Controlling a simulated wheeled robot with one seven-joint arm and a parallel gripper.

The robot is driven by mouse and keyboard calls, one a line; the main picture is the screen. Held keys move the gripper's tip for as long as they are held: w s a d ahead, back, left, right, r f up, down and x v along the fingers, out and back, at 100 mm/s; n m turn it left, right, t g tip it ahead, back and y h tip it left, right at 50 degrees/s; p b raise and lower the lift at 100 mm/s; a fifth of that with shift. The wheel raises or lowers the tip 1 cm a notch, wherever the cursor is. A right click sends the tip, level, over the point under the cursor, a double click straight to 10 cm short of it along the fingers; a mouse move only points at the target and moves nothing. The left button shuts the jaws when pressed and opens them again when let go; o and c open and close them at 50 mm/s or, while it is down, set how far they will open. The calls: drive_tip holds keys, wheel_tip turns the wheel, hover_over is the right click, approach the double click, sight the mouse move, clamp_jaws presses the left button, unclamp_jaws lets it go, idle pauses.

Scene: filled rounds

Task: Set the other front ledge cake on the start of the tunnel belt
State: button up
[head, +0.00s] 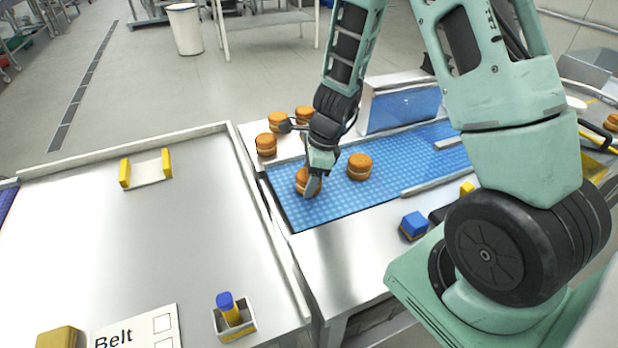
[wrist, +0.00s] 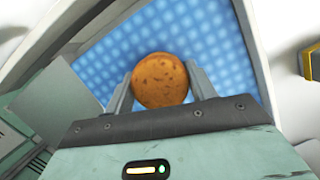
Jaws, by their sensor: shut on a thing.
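My gripper (head: 311,184) is shut on a round orange-brown filled cake (head: 301,180), at the near left end of the blue tunnel belt (head: 297,209). In the wrist view the cake (wrist: 159,80) sits between the two fingers, with the blue belt (wrist: 220,55) behind it. I cannot tell whether the cake touches the belt. Another cake (head: 359,166) lies on the belt, to the right of my gripper. Several more cakes, such as one at the left (head: 266,145), stand on the white ledge behind the belt. My wrist partly hides that ledge.
The tunnel (head: 404,106) with its blue front stands over the belt at the back. A large steel table (head: 200,215) at the left holds a small box (head: 234,322) and a yellow-ended holder (head: 146,170).

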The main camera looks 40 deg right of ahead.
drive_tip(key=shift+f, duration=0.15)
drive_tip(key=o, duration=0.7)
drive_tip(key=p+v, duration=0.3)
drive_tip(key=v, duration=0.9)
drive_tip(key=s+a+r+n+g, duration=0.1)
drive_tip(key=s+a+r+n, duration=0.2)
drive_tip(key=s+a+n, duration=0.35)
drive_tip(key=s+a+r+n+g, duration=0.1)
drive_tip(key=s+a+r+n, duration=0.2)
drive_tip(key=a+n, duration=0.7)
drive_tip(key=s+a+n, duration=0.1)
drive_tip(key=s+n, duration=0.3)
drive_tip(key=n, duration=0.1)
drive_tip(key=s+a+r+n+h, duration=0.1)
drive_tip(key=s+a+n, duration=0.1)
drive_tip(key=n, duration=0.3)
drive_tip(key=s+a+r+n+h, duration=0.1)
drive_tip(key=s+a+n, duration=0.1)
drive_tip(key=s+n, duration=0.3)
drive_tip(key=shift+s+r, duration=0.15)
drive_tip(key=shift+s, duration=0.15)
